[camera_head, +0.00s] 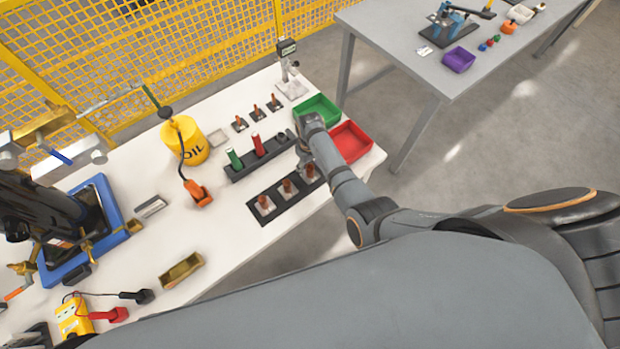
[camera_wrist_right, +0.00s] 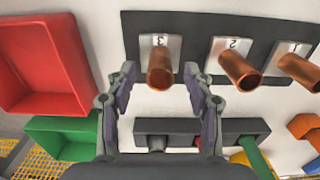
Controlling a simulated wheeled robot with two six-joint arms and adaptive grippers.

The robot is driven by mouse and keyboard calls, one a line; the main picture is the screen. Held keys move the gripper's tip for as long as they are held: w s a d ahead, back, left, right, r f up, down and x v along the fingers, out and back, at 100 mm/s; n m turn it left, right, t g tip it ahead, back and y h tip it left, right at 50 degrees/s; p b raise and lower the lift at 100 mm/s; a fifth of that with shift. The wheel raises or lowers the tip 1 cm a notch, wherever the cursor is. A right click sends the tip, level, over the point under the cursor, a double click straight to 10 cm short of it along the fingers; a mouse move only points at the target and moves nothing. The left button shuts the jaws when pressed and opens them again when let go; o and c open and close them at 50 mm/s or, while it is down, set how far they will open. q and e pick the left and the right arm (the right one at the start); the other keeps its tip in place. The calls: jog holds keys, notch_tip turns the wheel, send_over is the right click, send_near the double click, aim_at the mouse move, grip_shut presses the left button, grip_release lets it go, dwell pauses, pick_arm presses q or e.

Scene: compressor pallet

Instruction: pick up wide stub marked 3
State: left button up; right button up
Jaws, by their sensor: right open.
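The wide stub marked 3 (camera_wrist_right: 160,70) is a copper tube standing on a light plate with a "3", in a dark holder (camera_wrist_right: 200,25). In the right wrist view my right gripper (camera_wrist_right: 159,84) is open, with one finger on each side of the stub's picture and no clear contact. In the head view the stub (camera_head: 311,171) is at the right end of the holder, partly hidden by my right gripper (camera_head: 305,168). Stubs marked 2 (camera_wrist_right: 238,70) and 1 (camera_wrist_right: 298,70) stand beside it. My left gripper is not in view.
A red tray (camera_head: 352,143) and a green tray (camera_head: 318,108) lie close to my right arm. A dark rack (camera_head: 245,170) with green and red cylinders stands behind the holder. A yellow oil can (camera_head: 184,142) is farther left.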

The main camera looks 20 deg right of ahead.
jog(key=shift+f, duration=0.35)
jog(key=shift+c, duration=0.8)
grip_shut()
jog(key=shift+r, duration=0.15)
